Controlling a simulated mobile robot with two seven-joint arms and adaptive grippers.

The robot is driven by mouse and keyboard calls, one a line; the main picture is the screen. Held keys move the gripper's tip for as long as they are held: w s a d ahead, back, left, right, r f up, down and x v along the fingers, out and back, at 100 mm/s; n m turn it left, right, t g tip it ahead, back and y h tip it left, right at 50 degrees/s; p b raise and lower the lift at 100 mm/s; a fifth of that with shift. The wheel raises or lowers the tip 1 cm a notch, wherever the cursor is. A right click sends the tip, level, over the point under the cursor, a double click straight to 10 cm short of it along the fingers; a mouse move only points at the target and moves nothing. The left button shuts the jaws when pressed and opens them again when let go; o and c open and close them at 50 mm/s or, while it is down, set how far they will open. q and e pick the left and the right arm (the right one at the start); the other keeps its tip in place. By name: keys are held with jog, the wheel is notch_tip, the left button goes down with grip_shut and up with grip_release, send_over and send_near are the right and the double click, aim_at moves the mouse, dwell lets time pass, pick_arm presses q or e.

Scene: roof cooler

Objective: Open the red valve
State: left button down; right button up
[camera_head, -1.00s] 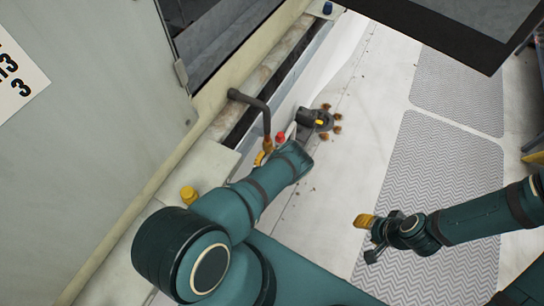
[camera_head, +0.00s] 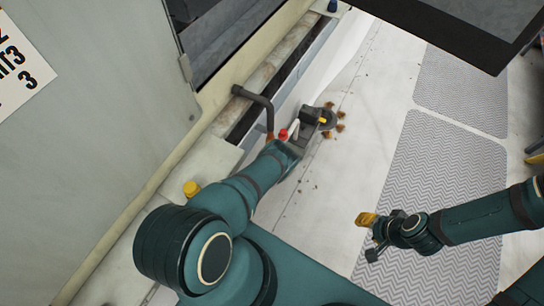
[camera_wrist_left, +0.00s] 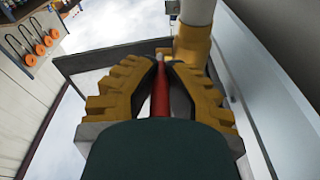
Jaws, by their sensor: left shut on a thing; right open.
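The red valve handle (camera_wrist_left: 160,92) shows in the left wrist view as a narrow red bar between the two yellow-padded fingers of my left gripper (camera_wrist_left: 163,68), which are shut on it. In the head view a small red part of the valve (camera_head: 283,134) shows just beyond my left wrist, which hides most of the left gripper and the grip itself. A yellow fitting with a white pipe (camera_wrist_left: 194,40) stands right behind the handle in the wrist view. My right gripper (camera_head: 369,237) is open and empty over the floor at the right, away from the valve.
A dark bent pipe (camera_head: 258,102) rises beside the valve along the wall unit. A dark round fitting (camera_head: 326,119) lies beyond it, with rusty spots on the white floor. A yellow cap (camera_head: 191,188) sits left of my left arm. Patterned mats (camera_head: 440,190) cover the floor at right.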

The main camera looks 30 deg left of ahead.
pick_arm(q)
jog(key=shift+f+t, duration=0.35)
jog(key=shift+t, duration=0.15)
jog(key=c, duration=1)
grip_release()
jog(key=shift+r, duration=0.1)
jog(key=shift+d+g, duration=0.15)
jog(key=shift+g, duration=0.15)
